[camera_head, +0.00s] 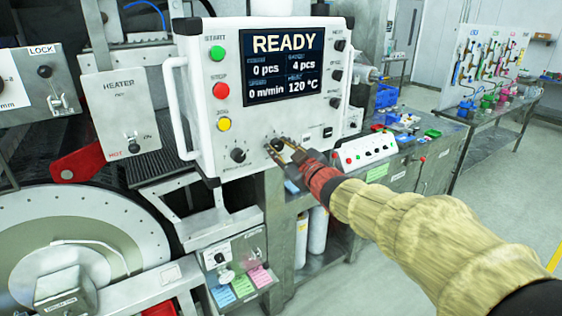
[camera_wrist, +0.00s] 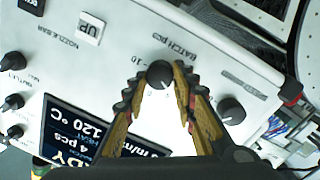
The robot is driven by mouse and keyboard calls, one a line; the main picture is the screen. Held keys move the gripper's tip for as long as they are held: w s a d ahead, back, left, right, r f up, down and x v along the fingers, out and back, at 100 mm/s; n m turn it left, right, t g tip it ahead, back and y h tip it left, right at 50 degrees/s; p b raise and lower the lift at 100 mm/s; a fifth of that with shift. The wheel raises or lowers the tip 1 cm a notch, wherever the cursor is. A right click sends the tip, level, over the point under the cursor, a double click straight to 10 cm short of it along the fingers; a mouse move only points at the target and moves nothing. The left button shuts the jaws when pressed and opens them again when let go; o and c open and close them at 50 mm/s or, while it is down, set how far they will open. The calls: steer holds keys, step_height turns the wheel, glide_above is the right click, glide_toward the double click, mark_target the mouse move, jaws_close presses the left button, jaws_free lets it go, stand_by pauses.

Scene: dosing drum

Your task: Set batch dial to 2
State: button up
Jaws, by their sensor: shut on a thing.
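The batch dial (camera_wrist: 160,74) is a small black knob on the white control panel (camera_head: 195,75), under the label "BATCH pcs". It also shows in the head view (camera_head: 277,143), partly covered by my fingers. My gripper (camera_head: 281,150) is shut on the batch dial, with one finger on each side of it in the wrist view (camera_wrist: 155,86). The dial's pointer and most of its scale cannot be read. The display (camera_head: 284,66) reads READY, 0 pcs, batch 4 pcs, 0 m/min and 120 °C.
Another black dial (camera_head: 238,154) sits left of the batch dial. Green (camera_head: 217,53), red (camera_head: 221,90) and yellow (camera_head: 224,124) buttons line the panel's left side. Several small knobs run down its right side. A metal handle (camera_head: 172,110) sticks out at the left edge.

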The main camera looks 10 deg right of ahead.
steer(key=n+b, duration=0.2)
steer(key=f+n+b, duration=0.1)
steer(key=b, duration=0.1)
steer(key=shift+n+b, duration=0.3)
steer(key=shift+n, duration=0.1)
steer(key=shift+r+n+t+b, duration=0.15)
steer(key=shift+n+t+b, duration=0.15)
steer(key=shift+n+b, duration=0.3)
steer(key=shift+b, duration=0.3)
steer(key=o, duration=1.2)
steer(key=shift+r, duration=0.2)
steer(key=shift+c, duration=0.2)
steer(key=v, duration=1.2)
